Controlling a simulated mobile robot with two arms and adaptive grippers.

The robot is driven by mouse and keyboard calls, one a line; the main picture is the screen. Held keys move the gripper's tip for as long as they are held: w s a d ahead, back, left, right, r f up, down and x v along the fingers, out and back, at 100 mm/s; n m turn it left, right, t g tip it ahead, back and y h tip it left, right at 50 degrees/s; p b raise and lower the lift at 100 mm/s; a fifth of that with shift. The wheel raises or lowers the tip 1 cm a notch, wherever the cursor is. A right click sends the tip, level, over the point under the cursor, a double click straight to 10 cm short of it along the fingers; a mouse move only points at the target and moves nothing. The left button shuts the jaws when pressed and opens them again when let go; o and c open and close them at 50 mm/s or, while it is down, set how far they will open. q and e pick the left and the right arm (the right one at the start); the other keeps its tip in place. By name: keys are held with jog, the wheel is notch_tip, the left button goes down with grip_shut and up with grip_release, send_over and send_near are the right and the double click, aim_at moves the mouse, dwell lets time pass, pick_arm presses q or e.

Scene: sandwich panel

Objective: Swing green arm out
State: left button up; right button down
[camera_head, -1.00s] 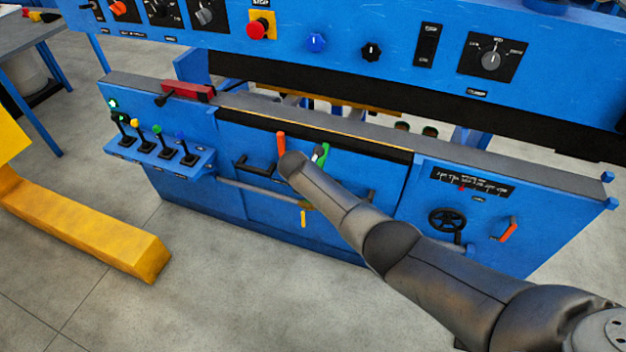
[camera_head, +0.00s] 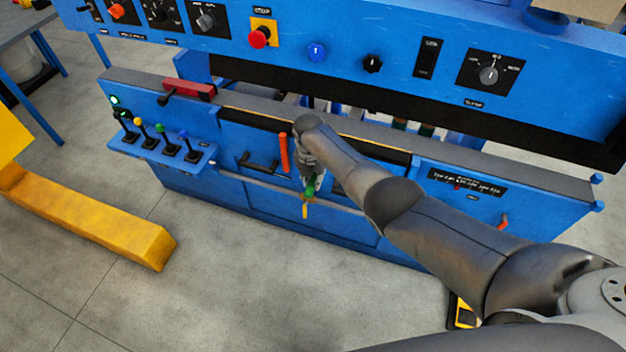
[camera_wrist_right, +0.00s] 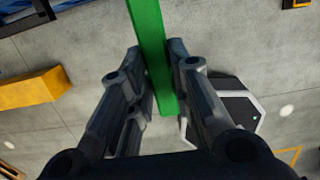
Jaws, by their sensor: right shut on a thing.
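The green arm (camera_head: 310,187) is on the front of the blue machine panel, right of an upright orange lever (camera_head: 284,153). In the head view only a short green piece shows below my right gripper (camera_head: 308,176); my wrist hides the rest. In the right wrist view the green arm (camera_wrist_right: 150,40) is a long straight bar running between the two dark fingers. My right gripper (camera_wrist_right: 157,52) is shut on it, with a finger on each side. My left gripper is not in view.
A grey bar (camera_head: 255,184) runs across the panel front. Several coloured-knob levers (camera_head: 155,143) stand on a shelf at left. A yellow beam (camera_head: 90,220) lies left on the floor. An overhead blue control panel (camera_head: 390,50) spans the top. Floor before the panel is clear.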

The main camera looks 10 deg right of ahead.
aim_at(314, 178)
jog(key=shift+w+d+r+g+y+b, duration=0.1)
jog(key=shift+w+r+g+y+b, duration=0.1)
jog(key=shift+r+b, duration=0.2)
jog(key=shift+w+d+r+g+y+b, duration=0.1)
jog(key=shift+r+g+b, duration=0.1)
jog(key=shift+r+b, duration=0.15)
jog(key=shift+r, duration=0.3)
jog(key=shift+a+r, duration=0.1)
jog(key=c, duration=1.6)
grip_release()
jog(key=shift+c, duration=0.2)
jog(key=o, duration=0.3)
jog(key=shift+s+g, duration=0.15)
jog(key=shift+g, duration=0.15)
notch_tip(314, 178, up, 12)
jog(key=shift+f, duration=0.1)
